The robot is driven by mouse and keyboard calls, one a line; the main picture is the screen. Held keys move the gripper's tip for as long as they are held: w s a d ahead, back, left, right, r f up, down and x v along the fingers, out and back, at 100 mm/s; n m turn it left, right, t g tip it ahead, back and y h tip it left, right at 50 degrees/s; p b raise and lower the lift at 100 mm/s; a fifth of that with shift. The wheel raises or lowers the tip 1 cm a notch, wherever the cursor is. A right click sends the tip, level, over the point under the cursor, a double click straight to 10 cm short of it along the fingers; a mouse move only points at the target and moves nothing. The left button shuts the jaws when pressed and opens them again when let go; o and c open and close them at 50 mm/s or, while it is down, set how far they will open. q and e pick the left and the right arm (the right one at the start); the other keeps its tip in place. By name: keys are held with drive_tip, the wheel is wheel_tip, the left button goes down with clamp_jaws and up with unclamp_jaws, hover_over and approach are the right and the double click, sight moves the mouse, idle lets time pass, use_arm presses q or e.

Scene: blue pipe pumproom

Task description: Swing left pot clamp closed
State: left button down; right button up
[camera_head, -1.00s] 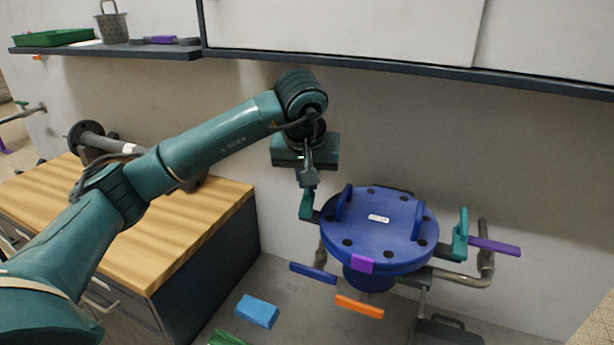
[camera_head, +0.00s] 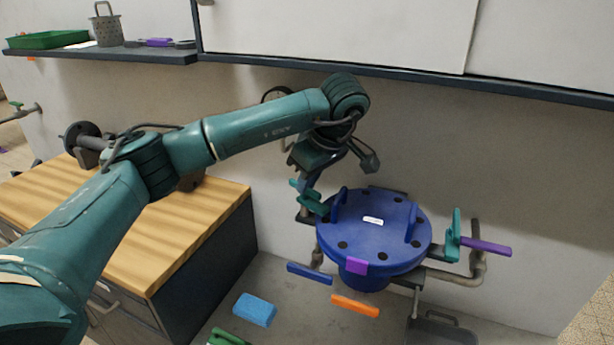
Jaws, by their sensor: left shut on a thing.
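The blue round pot lid (camera_head: 374,232) sits on its pot in the camera_head view, right of centre. The left pot clamp (camera_head: 313,205) is a teal piece at the lid's left edge, leaning in toward the lid. My left gripper (camera_head: 306,187) comes down on it from above and is shut on it; the wrist is tilted and the fingers are partly hidden. My right gripper is out of view.
A wooden-topped bench (camera_head: 190,225) stands to the left. A shelf (camera_head: 100,54) with a green tray (camera_head: 48,39) and a grey basket (camera_head: 107,28) is on the wall. A blue block (camera_head: 255,309) lies on the floor. Orange (camera_head: 355,306) and blue (camera_head: 309,273) handles stick out below the lid.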

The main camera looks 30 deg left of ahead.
use_arm(q)
drive_tip(key=n, duration=0.1)
drive_tip(key=n+g+p, duration=0.1)
drive_tip(key=shift+w+r+n, duration=0.15)
drive_tip(key=shift+n, duration=0.85)
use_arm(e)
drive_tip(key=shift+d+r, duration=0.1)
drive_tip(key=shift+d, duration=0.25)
use_arm(q)
drive_tip(key=shift+g, duration=0.3)
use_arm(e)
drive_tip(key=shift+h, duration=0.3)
use_arm(q)
drive_tip(key=c, duration=1.5)
unclamp_jaws()
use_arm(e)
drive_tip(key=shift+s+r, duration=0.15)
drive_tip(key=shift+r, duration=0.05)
